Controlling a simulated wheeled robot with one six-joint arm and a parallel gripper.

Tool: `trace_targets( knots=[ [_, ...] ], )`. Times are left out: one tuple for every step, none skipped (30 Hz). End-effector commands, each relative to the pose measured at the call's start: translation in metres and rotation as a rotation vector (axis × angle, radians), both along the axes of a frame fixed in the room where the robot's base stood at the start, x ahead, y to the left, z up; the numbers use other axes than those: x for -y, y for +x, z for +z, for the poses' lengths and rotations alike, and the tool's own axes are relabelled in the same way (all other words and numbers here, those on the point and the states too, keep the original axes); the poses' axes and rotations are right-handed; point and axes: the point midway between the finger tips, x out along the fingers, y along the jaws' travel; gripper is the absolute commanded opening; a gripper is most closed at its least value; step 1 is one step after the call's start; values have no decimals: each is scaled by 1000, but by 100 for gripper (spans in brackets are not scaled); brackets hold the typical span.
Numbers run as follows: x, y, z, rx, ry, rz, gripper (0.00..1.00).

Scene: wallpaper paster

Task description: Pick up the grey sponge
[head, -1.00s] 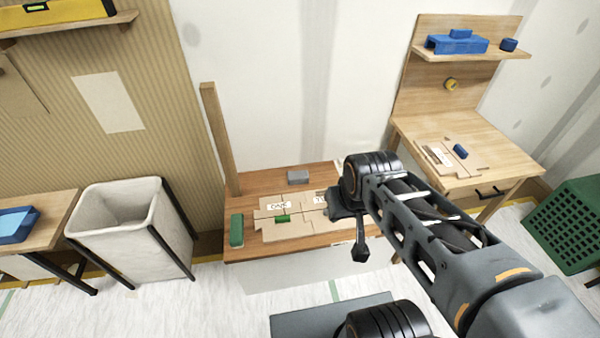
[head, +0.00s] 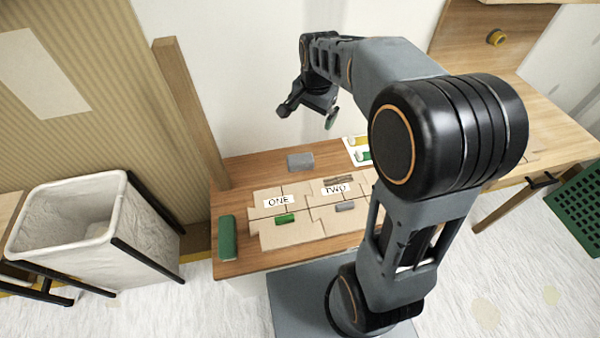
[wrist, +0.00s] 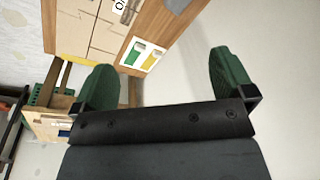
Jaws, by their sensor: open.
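A grey block (head: 300,161), which looks like the grey sponge, lies flat near the back edge of the wooden table (head: 245,180). It also shows, cut off, at the top edge of the wrist view (wrist: 177,5). A smaller grey piece (head: 345,207) lies on the cardboard panel marked TWO. My gripper (head: 308,116) is raised above the back of the table, by the wall and apart from the grey block. In the wrist view my gripper (wrist: 163,65) has its green fingers spread wide with nothing between them.
A green block (head: 227,238) stands at the table's left edge. A small green piece (head: 285,219) lies on the panel marked ONE. A card with yellow and green patches (head: 357,148) lies right of the grey block. A wooden post (head: 190,110) rises at the back left corner.

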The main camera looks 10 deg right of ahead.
Motion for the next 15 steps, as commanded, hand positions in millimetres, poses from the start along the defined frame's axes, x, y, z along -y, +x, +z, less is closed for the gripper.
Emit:
trace_targets(
  knots=[
    [-1,23,-43,-27,12,-87,100],
    [-1,35,-57,-37,20,-141,100],
    [-1,49,-75,-50,28,-214,100],
    [-2,60,-89,-60,33,-266,100],
    [-2,69,-102,-69,38,-317,100],
    [-2,82,-120,-80,44,-380,100],
    [-3,90,-133,-90,48,-426,100],
    [-3,97,-145,-98,50,-469,100],
    [-3,107,-161,-106,54,-523,100],
    [-3,113,-172,-112,55,-560,100],
    [-4,118,-182,-118,57,-594,100],
    [-4,125,-195,-125,58,-637,100],
    [-4,129,-203,-129,59,-667,100],
    [-4,132,-211,-134,60,-692,100],
    [-4,137,-221,-138,61,-723,100]
  ],
)
